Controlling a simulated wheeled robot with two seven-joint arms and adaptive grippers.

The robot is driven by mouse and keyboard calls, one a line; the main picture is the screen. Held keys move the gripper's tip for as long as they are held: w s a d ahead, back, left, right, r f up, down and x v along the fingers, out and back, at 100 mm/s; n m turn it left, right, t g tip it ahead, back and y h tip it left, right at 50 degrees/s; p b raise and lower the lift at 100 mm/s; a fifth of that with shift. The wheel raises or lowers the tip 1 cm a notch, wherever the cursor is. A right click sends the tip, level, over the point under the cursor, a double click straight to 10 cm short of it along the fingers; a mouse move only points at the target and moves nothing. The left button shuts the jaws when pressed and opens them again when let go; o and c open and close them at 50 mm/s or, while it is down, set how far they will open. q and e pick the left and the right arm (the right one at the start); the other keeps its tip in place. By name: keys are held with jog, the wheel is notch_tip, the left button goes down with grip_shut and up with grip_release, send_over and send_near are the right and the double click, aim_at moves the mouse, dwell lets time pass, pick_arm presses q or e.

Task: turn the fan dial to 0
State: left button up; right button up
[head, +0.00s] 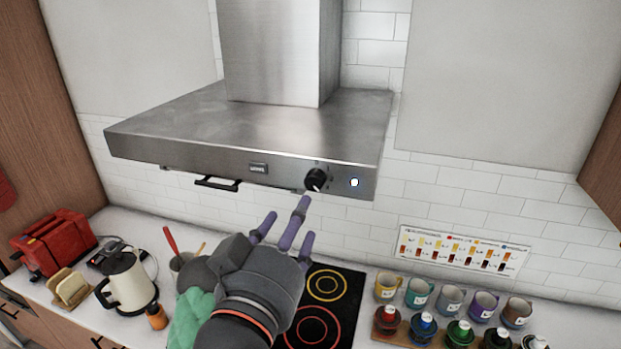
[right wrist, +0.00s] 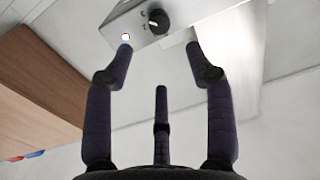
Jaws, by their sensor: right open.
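The fan dial (head: 316,180) is a round black knob on the front edge of the steel range hood (head: 250,130). It also shows at the top of the right wrist view (right wrist: 158,21), with a pale mark on its face. The setting it points to is too small to read. My right gripper (head: 285,226), with purple fingers, is just below and in front of the dial. In the right wrist view my right gripper (right wrist: 160,68) has its fingers spread, with nothing between them, and the dial lies beyond the fingertips. My left gripper is not in view.
A small lit white button (head: 354,182) is right of the dial. A black handle (head: 217,184) hangs under the hood. Space before the hood's right end is free.

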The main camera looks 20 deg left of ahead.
aim_at(313, 184)
jog(key=w+p, duration=0.3)
jog(key=w, duration=0.7)
jog(key=shift+w+f, duration=0.15)
jog(key=shift+w, duration=0.1)
jog(key=shift+c, duration=0.3)
grip_shut()
